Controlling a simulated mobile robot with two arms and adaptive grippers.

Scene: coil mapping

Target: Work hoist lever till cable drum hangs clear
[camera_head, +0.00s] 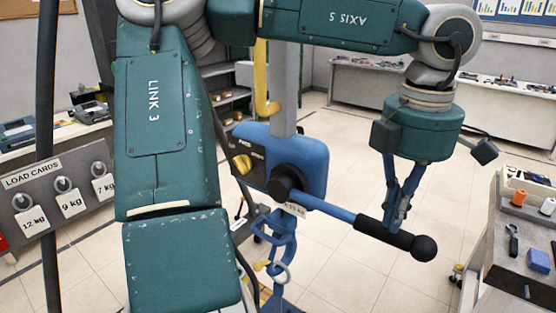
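The hoist (258,158) is a blue body with a yellow knob, below a grey post in the middle of the view. Its hoist lever (330,208) runs from a black hub down to the right and ends in a black grip with a round ball. My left gripper (395,216) points down at the black grip. Its blue fingers come close together there and appear closed on it; the far side of the contact is hidden. Blue chain links or a hook (277,232) hang below the hoist. I cannot make out the cable drum. My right gripper is not in view.
A load cards board (52,195) with weight tags stands at left, near a dark upright pole (47,130). A grey bench (520,262) with spools and a blue block is at right. Worktables line the back. Tiled floor (365,280) is open below the lever.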

